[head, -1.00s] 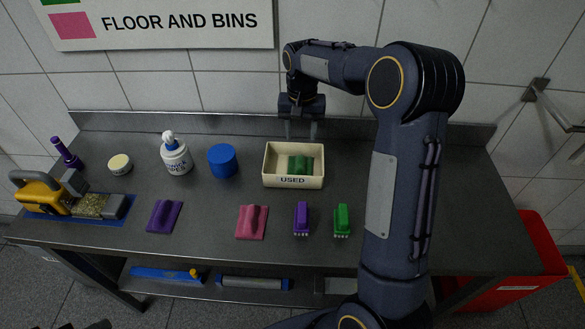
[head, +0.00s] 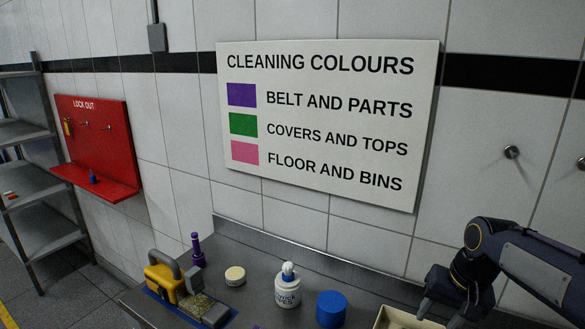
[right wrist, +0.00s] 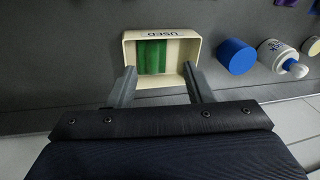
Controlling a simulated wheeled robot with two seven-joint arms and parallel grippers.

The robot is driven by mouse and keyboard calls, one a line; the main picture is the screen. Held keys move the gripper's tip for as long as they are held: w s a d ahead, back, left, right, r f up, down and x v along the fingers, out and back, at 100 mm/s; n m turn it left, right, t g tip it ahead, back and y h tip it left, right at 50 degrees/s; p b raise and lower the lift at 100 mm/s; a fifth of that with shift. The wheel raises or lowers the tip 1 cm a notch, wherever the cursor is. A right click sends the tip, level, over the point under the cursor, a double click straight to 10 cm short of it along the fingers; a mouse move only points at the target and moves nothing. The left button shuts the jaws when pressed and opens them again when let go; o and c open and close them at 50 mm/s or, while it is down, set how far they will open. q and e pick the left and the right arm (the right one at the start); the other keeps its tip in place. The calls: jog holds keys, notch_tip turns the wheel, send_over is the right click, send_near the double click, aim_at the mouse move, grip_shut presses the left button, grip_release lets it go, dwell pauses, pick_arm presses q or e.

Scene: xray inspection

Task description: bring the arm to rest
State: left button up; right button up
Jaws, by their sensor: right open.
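A green cloth (right wrist: 152,57) lies inside that box. Only a corner of the box (head: 398,318) shows in the head view. My left gripper is not in view.
A colour sign (head: 325,120), red lock-out board (head: 95,145) and metal shelving (head: 40,195) are behind.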

jog(key=s+a+f+n+t+y, duration=0.1)
jog(key=s+a, duration=0.3)
jog(key=s, duration=0.6)
jog(key=s+a+f+n+t+y, duration=0.1)
jog(key=s+a, duration=0.4)
jog(key=s, duration=0.5)
jog(key=shift+s+a+f+n+t, duration=0.25)
jog(key=shift+n+t, duration=0.45)
jog(key=shift+t, duration=0.2)
